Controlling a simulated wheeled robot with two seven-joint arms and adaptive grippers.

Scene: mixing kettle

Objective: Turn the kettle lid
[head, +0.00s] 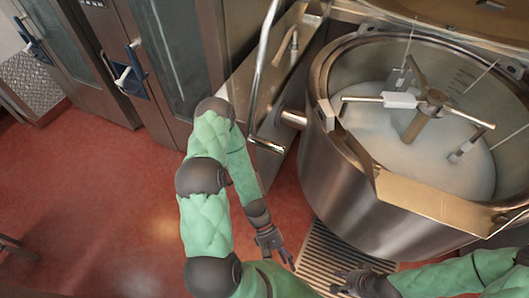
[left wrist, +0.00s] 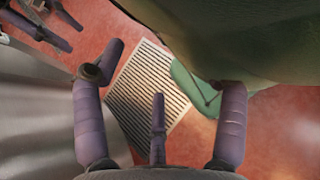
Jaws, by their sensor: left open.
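The large steel kettle (head: 345,185) stands at the right of the head view. It is uncovered and holds pale liquid (head: 400,150) around a mixing arm. The raised lid (head: 465,14) shows only partly at the top right edge, behind the kettle. My left gripper (head: 284,259) hangs low in front of the kettle, apart from it and far from the lid. In the left wrist view its fingers (left wrist: 160,95) are spread and empty. My right gripper (head: 342,284) is at the bottom edge of the head view, below the kettle's front; its fingers are unclear.
A floor grate (head: 322,258) lies below the kettle's front. A steel panel with a tall pipe (head: 262,75) stands left of the kettle. Cabinets with blue-backed handles (head: 133,82) line the back left. The red floor (head: 90,190) at left is mostly clear.

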